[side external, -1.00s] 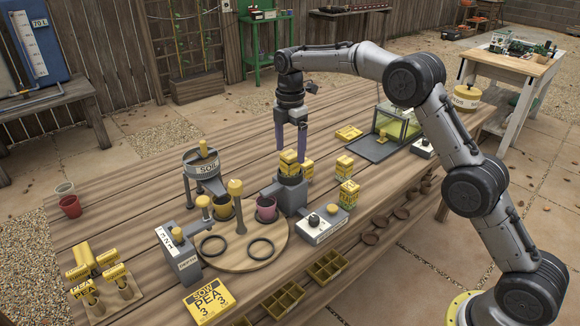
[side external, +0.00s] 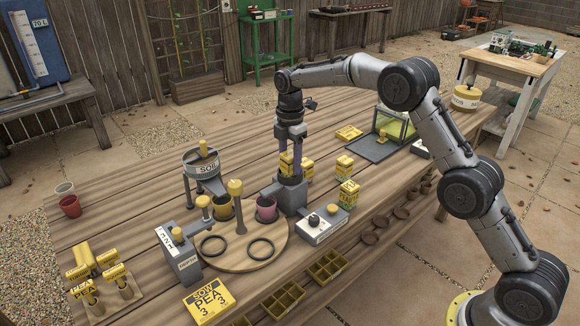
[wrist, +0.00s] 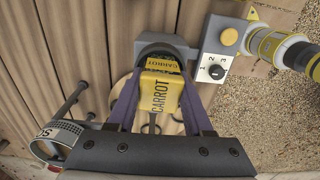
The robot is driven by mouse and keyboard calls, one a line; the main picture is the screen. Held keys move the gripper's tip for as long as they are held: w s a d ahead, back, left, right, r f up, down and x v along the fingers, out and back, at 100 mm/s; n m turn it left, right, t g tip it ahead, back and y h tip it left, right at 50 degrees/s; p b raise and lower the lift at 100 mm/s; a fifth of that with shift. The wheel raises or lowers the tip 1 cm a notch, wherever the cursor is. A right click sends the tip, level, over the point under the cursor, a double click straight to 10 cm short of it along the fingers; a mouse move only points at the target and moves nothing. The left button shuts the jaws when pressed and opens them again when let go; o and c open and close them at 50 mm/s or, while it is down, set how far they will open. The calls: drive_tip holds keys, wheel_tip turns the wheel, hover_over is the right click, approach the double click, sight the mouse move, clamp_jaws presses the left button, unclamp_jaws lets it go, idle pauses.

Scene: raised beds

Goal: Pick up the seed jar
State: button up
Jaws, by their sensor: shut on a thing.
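The seed jar is a yellow jar (wrist: 163,92) labelled CARROT in the wrist view. In the side view the yellow jar (side external: 284,163) stands upright in the grey dispenser (side external: 292,195), partly hidden by my fingers. My gripper (side external: 291,168) points straight down over the dispenser, its purple fingers shut on the sides of the jar. The wrist view shows one finger of my gripper (wrist: 158,100) on each side of the jar. The jar's lower end is hidden.
Yellow jars (side external: 345,165) (side external: 348,192) stand just right of the dispenser. A control box with a dial (side external: 322,228) is in front. A round wooden board (side external: 240,255) holds a pink pot (side external: 266,209). The soil hopper (side external: 202,163) stands left.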

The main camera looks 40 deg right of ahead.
clamp_jaws()
drive_tip(key=shift+r, duration=0.15)
